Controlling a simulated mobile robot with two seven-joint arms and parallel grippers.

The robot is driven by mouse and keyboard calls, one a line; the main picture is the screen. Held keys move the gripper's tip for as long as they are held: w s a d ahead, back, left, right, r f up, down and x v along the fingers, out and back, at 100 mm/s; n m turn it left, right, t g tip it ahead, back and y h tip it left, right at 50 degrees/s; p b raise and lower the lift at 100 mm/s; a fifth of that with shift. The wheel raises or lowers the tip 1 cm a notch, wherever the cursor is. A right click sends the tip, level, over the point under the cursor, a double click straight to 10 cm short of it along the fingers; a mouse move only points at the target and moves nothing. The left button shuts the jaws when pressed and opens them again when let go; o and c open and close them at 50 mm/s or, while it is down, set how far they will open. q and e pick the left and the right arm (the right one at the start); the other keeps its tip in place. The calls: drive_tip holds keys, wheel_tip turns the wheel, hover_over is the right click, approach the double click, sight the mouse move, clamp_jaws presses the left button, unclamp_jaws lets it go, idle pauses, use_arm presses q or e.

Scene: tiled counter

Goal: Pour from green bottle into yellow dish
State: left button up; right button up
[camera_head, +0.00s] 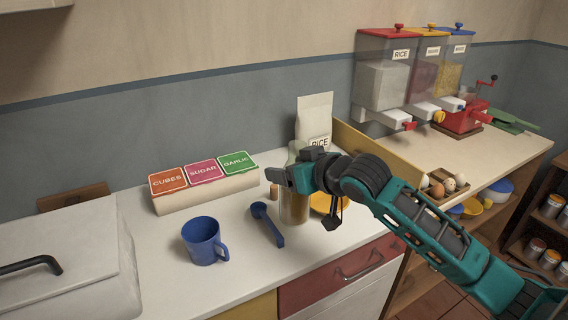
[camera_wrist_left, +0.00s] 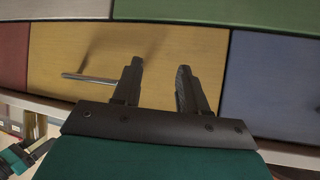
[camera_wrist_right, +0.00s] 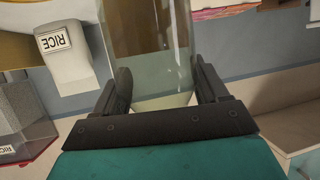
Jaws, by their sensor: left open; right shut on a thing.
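The green bottle (camera_head: 293,209) is clear, pale green glass with brownish contents, and it stands about upright at the counter's front. My right gripper (camera_head: 298,181) is shut on it from the right. In the right wrist view the bottle (camera_wrist_right: 150,45) sits between the fingers (camera_wrist_right: 162,75). I cannot tell whether its base touches the counter. The yellow dish (camera_head: 322,204) is just right of the bottle, partly hidden by the bottle and my right gripper. My left gripper (camera_wrist_left: 160,68) is open and empty, facing a yellow drawer front (camera_wrist_left: 75,50); it is outside the head view.
A blue mug (camera_head: 202,241), blue scoop (camera_head: 267,225) and small cork-like piece (camera_head: 275,190) are left of the bottle. Behind stand a labelled box rack (camera_head: 208,191) and a rice bag (camera_head: 315,115). A wooden divider (camera_head: 375,146) and eggs (camera_head: 449,185) are right.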

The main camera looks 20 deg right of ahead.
drive_tip(key=shift+d+f+m+y, duration=0.25)
drive_tip(key=shift+d+m+y, duration=0.15)
drive_tip(key=shift+m, duration=0.2)
drive_tip(key=m+y, duration=0.1)
drive_tip(key=d+m+y, duration=0.1)
drive_tip(key=m, duration=0.1)
drive_tip(key=f+m+g+y, duration=0.1)
drive_tip(key=m, duration=0.1)
drive_tip(key=shift+w+d+f+y, duration=0.1)
drive_tip(key=shift+w+d+y, duration=0.1)
drive_tip(key=shift+w+y, duration=0.15)
drive_tip(key=shift+a+r+m+y, duration=0.2)
drive_tip(key=shift+r+m+y, duration=0.15)
drive_tip(key=shift+m, duration=0.15)
drive_tip(key=shift+s+a+f+m+y+b, duration=0.15)
drive_tip(key=shift+f+m+y+b, duration=0.15)
drive_tip(key=shift+f+b, duration=0.55)
drive_tip(key=shift+f+m+b, duration=0.3)
drive_tip(key=shift+f+b, duration=0.4)
drive_tip(key=shift+f, duration=0.05)
drive_tip(key=shift+a+f+m+y+b, duration=0.15)
drive_tip(key=shift+f+m+y+b, duration=0.25)
drive_tip(key=shift+f+m+b, duration=0.15)
use_arm(q)
drive_tip(key=f, duration=0.4)
drive_tip(key=shift+s+f, duration=0.1)
drive_tip(key=shift+s, duration=0.2)
